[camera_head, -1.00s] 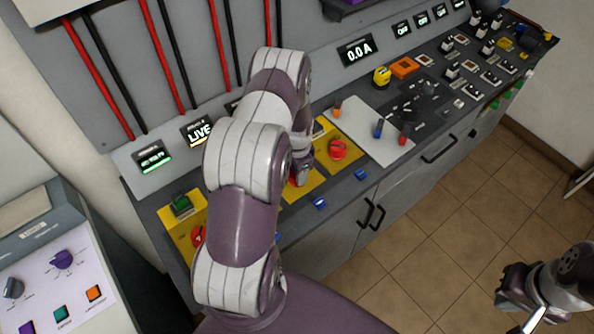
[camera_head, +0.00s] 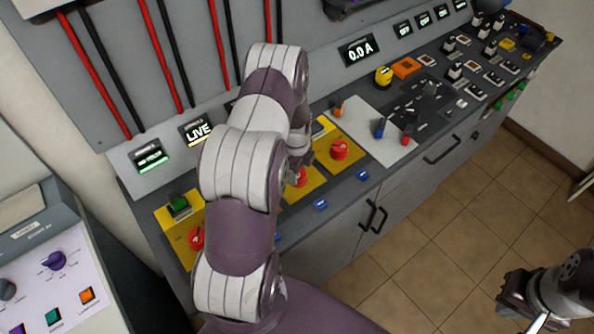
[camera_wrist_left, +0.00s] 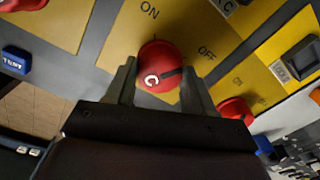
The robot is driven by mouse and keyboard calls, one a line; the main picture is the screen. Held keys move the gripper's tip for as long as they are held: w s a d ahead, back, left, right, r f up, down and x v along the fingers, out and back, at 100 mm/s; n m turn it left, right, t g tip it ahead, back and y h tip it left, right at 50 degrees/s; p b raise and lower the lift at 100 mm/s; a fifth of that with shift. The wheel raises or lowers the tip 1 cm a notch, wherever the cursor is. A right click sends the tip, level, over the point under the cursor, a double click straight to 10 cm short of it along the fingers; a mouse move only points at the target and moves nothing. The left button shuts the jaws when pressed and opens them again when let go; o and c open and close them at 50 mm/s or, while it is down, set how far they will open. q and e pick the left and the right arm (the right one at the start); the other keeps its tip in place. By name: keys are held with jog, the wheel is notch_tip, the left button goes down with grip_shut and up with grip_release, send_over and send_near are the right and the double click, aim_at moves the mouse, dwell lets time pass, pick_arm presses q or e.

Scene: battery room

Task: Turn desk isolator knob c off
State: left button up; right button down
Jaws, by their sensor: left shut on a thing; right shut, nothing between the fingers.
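Knob c (camera_wrist_left: 158,62) is a round red knob with a white letter C, on a yellow plate (camera_wrist_left: 120,40) marked ON and OFF. In the left wrist view it sits between the two fingers of my left gripper (camera_wrist_left: 165,82), which is shut on it. A dark line on the knob points right, on the side of the OFF label. In the head view my left gripper (camera_head: 298,160) is over knob c (camera_head: 300,179), mostly hidden behind my arm. My right gripper (camera_head: 515,285) is shut and empty over the floor at lower right.
Another red knob (camera_head: 339,149) on a yellow plate stands close to the right of knob c, and one more (camera_head: 197,238) is at the left. Blue tags (camera_head: 320,205) line the desk front. A LIVE display (camera_head: 198,131) is lit behind. The floor (camera_head: 430,240) is clear.

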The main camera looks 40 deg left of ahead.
pick_arm(q)
jog(key=shift+m+b, duration=0.4)
jog(key=shift+m, duration=0.8)
jog(key=shift+w+r+m, duration=0.1)
jog(key=shift+m, duration=0.2)
jog(key=o, duration=1)
jog(key=shift+o, duration=0.2)
notch_tip(320, 180, up, 13)
jog(key=b, duration=0.2)
jog(key=shift+s+f, duration=0.2)
jog(key=shift+s, duration=0.05)
